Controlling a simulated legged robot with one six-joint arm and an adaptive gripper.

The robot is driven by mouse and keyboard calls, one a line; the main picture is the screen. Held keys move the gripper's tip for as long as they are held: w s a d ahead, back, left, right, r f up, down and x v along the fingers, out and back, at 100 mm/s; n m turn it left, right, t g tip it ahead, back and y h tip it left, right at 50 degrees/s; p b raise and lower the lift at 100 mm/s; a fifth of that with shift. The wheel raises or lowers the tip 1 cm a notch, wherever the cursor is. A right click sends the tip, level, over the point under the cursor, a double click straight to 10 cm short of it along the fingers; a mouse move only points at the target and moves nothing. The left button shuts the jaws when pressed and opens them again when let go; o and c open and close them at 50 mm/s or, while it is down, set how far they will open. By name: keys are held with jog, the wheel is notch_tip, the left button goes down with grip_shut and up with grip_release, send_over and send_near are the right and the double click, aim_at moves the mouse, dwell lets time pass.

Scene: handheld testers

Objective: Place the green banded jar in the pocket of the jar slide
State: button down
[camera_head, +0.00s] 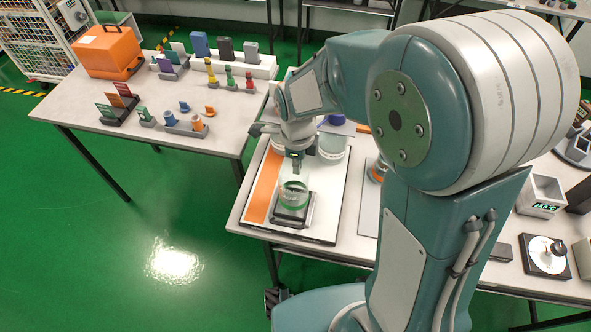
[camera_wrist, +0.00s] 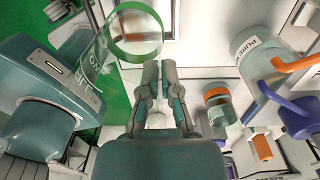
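The green banded jar (camera_head: 293,195) is clear with a green ring. In the head view it appears upright at the jar slide, whose dark-edged base (camera_head: 291,214) shows around its lower part; I cannot tell how it is seated. My gripper (camera_head: 297,162) is above the jar, near its top. In the wrist view the jar (camera_wrist: 103,62) is at the upper left, its green ring close to the fingertips. My gripper (camera_wrist: 159,66) has its fingers together with only a thin gap, and nothing shows between them. Whether the fingers touch the jar is unclear.
An orange strip (camera_head: 263,183) lies left of the slide. Pale lidded jars (camera_head: 333,146) stand behind my gripper. An orange-banded jar (camera_wrist: 216,103) and a larger jar (camera_wrist: 257,55) are at right in the wrist view. The left table (camera_head: 200,146) holds several small parts and an orange case (camera_head: 105,53).

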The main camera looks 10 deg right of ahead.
jog(key=shift+w+a+f, duration=0.1)
jog(key=shift+w+f, duration=0.1)
jog(key=shift+f, duration=0.55)
jog(key=shift+w+d+f, duration=0.1)
jog(key=shift+w+f, duration=0.1)
jog(key=shift+f, duration=0.55)
jog(key=shift+w+a+f, duration=0.1)
jog(key=shift+w+f, duration=0.1)
jog(key=shift+f, duration=0.55)
jog(key=shift+f, duration=0.1)
jog(key=c, duration=0.8)
grip_release()
notch_tip(320, 180, up, 12)
